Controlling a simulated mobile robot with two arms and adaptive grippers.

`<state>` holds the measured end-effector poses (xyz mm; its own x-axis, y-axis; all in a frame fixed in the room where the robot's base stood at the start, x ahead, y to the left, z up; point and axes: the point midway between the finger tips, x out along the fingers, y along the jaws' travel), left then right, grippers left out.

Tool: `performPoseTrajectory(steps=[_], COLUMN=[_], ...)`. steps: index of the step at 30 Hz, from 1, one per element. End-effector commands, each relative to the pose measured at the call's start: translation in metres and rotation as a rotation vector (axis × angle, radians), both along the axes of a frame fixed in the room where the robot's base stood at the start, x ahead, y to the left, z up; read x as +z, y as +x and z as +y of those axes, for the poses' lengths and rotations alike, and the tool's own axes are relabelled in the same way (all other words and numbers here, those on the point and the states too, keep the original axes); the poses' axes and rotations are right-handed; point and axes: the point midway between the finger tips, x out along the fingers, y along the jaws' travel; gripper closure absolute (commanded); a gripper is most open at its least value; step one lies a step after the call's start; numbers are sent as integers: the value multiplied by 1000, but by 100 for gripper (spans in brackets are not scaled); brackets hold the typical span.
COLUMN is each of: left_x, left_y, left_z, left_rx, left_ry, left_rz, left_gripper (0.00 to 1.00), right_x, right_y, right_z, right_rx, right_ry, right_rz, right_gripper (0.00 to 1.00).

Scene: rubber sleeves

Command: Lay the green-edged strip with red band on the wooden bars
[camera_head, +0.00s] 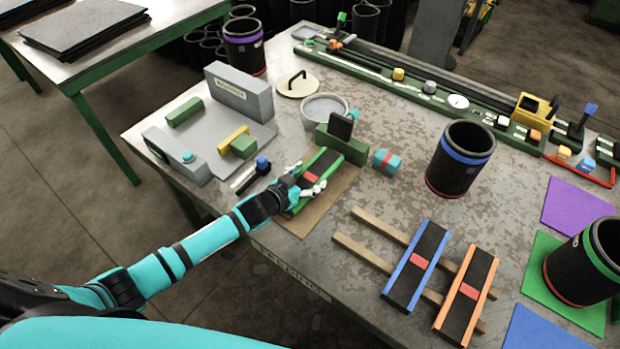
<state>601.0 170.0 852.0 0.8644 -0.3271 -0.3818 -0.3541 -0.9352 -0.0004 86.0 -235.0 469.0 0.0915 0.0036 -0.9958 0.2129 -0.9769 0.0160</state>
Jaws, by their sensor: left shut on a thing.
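The green-edged strip (325,164) is black with green long edges and a red band across its middle. It is over a brown board (301,218) on the table. My left gripper (307,186) is shut on the strip at its near half, and its fingers hide part of it. I cannot tell whether the strip touches the board. Two wooden bars (365,251) lie to the right. A blue-edged strip (405,284) and an orange-edged strip (454,316), each with a red band, lie across them. The bars' left ends are bare. My right gripper is not in view.
A green block (341,145) with a dark upright plate stands just behind the strip. A teal roll (387,161) and a black sleeve with a blue band (461,158) stand further right. Table between board and bars is clear.

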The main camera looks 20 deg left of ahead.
Motion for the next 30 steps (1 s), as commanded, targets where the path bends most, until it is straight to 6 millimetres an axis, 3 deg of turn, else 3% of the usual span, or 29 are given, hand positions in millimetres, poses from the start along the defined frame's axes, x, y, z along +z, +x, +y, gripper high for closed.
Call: performPoseTrajectory(steps=[2, 11, 20, 30], left_x=[-1, 3, 36, 39], left_y=[-1, -1, -2, -86], left_z=[-1, 0, -1, -25], left_rx=[-1, -1, -3, -1], left_ry=[-1, -1, -1, -6], left_rz=[2, 1, -1, 4], left_gripper=[70, 70, 70, 70], right_x=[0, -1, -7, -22], right_y=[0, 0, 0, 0], right_z=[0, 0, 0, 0], right_rx=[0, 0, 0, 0], right_ry=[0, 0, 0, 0], right_rz=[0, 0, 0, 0], right_gripper=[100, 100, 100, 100])
